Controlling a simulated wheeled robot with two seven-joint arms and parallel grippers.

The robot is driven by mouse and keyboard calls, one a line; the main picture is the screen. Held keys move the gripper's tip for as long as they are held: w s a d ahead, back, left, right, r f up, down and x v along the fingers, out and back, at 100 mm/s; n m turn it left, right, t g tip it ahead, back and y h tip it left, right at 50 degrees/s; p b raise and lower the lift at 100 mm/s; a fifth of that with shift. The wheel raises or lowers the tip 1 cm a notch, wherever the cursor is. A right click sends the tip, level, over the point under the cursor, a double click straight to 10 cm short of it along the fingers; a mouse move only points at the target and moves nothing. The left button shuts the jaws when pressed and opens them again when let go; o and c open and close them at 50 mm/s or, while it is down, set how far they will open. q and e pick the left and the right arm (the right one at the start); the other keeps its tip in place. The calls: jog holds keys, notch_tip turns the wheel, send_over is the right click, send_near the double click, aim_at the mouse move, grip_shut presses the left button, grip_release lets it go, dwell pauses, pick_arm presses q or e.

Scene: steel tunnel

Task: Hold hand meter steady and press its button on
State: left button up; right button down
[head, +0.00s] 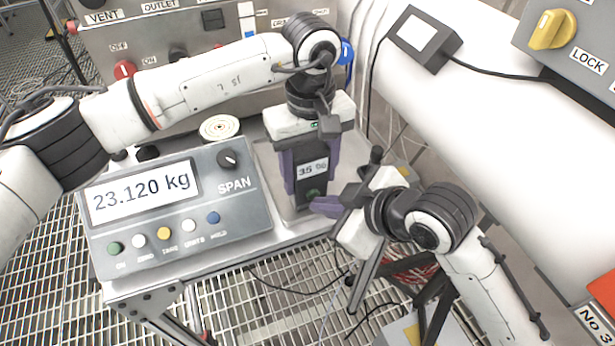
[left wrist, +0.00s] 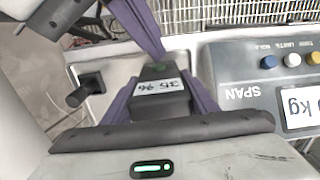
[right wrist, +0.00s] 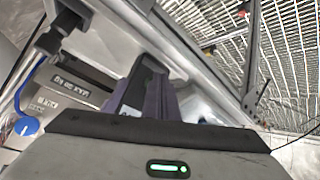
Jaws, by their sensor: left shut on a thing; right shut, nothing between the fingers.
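The right wrist view shows the right fingers (right wrist: 150,75) close together.
A grey scale indicator (head: 175,205) reading "23.120 kg" stands left of the meter on a bench. A round cream disc (head: 220,127) lies behind it. A large white pipe (head: 480,120) with a black box (head: 423,38) runs along the right. Grating floor lies below.

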dwell(0.4)
jog(key=shift+s+d, duration=0.15)
jog(key=shift+s, duration=0.2)
jog(key=s, duration=0.1)
jog(key=s+d, duration=0.1)
jog(key=s, duration=0.1)
jog(key=s+d, duration=0.1)
jog(key=s, duration=0.1)
jog(key=shift+s+d, duration=0.2)
jog(key=shift+d, duration=0.05)
dwell(0.7)
pick_arm(q)
jog(key=o, duration=1.3)
jog(key=shift+c, duration=0.2)
